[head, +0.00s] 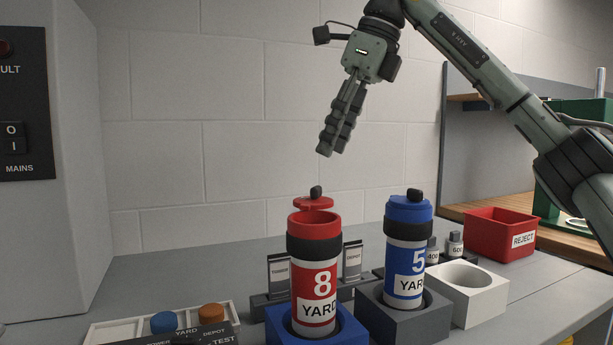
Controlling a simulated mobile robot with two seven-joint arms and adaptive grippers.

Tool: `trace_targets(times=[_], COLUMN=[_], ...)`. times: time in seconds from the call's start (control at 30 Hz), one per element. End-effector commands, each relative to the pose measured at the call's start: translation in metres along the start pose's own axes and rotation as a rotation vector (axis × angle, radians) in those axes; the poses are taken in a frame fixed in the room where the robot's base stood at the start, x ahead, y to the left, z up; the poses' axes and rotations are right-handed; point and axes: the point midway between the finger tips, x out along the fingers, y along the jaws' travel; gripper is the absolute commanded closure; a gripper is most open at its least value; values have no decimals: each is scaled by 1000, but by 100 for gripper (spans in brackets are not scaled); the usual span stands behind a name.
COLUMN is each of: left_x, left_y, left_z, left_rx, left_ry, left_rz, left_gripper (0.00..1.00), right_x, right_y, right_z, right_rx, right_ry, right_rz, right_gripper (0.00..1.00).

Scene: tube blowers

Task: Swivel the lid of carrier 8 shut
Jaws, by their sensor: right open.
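Carrier 8 (315,272) is a red and white cylinder with black bands, labelled "8 YARD". It stands upright in a blue block holder (347,330). Its red lid (313,203), with a black knob on top, sits swung toward the back above the rim, and the carrier's mouth shows open. My right gripper (325,151) hangs above and slightly right of the lid, pointing down, clear of it and empty. Its fingers look close together from this angle. My left gripper is not in view.
Blue carrier 5 (405,265), lid on, stands close at right in a grey holder (375,310). A white block with an empty round hole (490,299), small weights and a red REJECT bin (490,238) lie farther right. A tray with blue and orange knobs (100,335) is at front left.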

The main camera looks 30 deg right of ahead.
Motion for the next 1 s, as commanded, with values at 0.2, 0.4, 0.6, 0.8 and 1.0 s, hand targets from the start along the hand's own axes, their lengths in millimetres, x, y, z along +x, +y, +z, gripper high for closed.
trace_targets(times=[0.2, 0.4, 0.6, 0.8, 1.0], left_x=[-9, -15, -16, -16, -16], left_y=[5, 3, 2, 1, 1], left_z=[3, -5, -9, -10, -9], left_rx=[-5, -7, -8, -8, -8], left_ry=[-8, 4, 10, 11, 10], left_rz=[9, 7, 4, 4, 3], left_gripper=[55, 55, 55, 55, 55], right_x=[35, 62, 73, 73, 73], right_y=[0, 0, 1, 1, 1], right_z=[-1, -1, 0, 0, 0], right_rx=[1, 0, -1, -1, -1], right_ry=[4, 1, -1, -1, -1], right_rz=[1, 2, 2, 2, 3], right_gripper=[53, 53, 53, 53, 76])
